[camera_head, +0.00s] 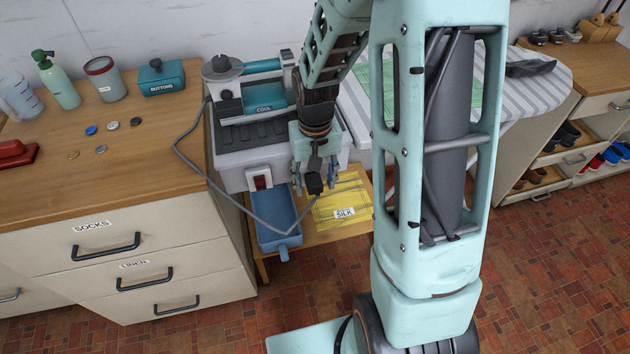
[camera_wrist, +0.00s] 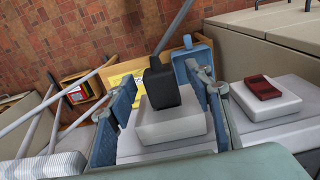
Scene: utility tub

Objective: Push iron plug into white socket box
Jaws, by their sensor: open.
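The black iron plug (camera_head: 315,186) sits between the spread fingers of my gripper (camera_head: 317,178). In the wrist view, the plug (camera_wrist: 160,87) stands against the outer face of the white socket box (camera_wrist: 172,128). I cannot tell how deep its pins sit. My gripper (camera_wrist: 163,92) is open, with a blue-grey finger on each side and a gap beside the plug. In the head view my gripper hides the socket box. The teal iron (camera_head: 264,98) rests on its stand, and its grey cord (camera_head: 190,160) loops down toward the plug.
A red switch (camera_head: 262,180) is on the white housing left of my gripper. Below are a blue tray (camera_head: 276,220) and a yellow SILK cloth (camera_head: 343,212) on a wooden shelf. The drawer cabinet (camera_head: 130,262) stands left; a striped ironing board (camera_head: 535,92) is right.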

